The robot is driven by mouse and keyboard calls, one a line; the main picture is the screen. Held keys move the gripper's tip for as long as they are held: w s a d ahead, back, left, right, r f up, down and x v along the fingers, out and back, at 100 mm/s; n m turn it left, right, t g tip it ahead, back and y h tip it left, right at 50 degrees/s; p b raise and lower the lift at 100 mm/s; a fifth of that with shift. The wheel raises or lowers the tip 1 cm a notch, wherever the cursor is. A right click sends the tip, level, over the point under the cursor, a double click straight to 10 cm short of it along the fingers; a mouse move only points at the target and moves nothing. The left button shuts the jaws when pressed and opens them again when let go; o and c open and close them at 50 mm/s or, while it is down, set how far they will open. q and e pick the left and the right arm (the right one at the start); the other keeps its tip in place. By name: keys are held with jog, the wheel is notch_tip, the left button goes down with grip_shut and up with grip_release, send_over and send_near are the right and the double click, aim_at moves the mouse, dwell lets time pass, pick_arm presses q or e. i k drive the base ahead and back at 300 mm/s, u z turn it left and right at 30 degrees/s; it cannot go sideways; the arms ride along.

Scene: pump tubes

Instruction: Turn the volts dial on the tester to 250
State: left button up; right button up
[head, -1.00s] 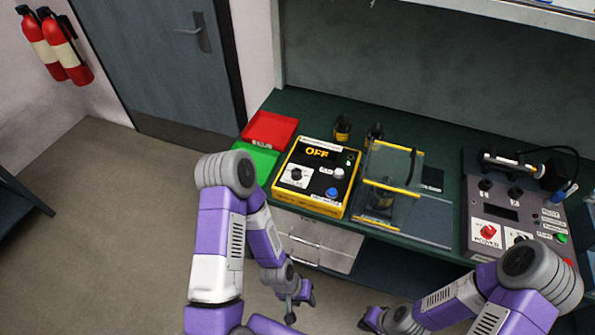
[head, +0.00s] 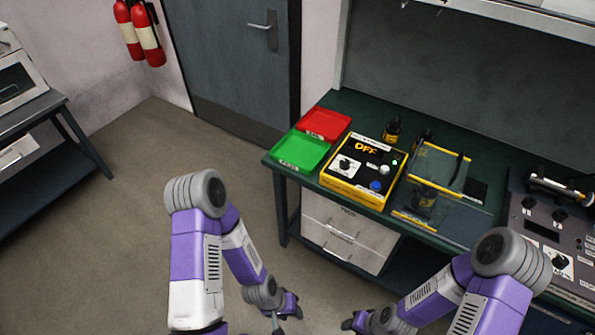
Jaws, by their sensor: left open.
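A yellow box (head: 363,172) with an OFF display stands on the green bench. A black dial (head: 346,164) sits on a white plate on its top, with a blue button to the right. A grey panel (head: 548,235) at the right edge also carries black knobs, one on a white plate (head: 557,262); the view cuts it off. The small labels are unreadable, so I cannot tell which dial is marked volts. My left gripper (head: 287,312) is open, low in front of the bench, apart from both devices. My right gripper (head: 352,322) is at the bottom edge, its jaws unclear.
A red tray (head: 324,122) and a green tray (head: 299,150) lie left of the yellow box. A clear hinged guard (head: 438,165) stands to its right, with dark bottles behind. Drawers (head: 345,235) hang under the bench. Floor at the left is open up to another table (head: 60,120).

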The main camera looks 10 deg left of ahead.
aim_at(345, 165)
jog(key=u, duration=0.65)
jog(key=k, duration=0.9)
jog(key=u, duration=0.85)
jog(key=i, duration=1.3)
jog(key=z, duration=1.35)
jog(key=i, duration=0.7)
jog(key=z, duration=0.75)
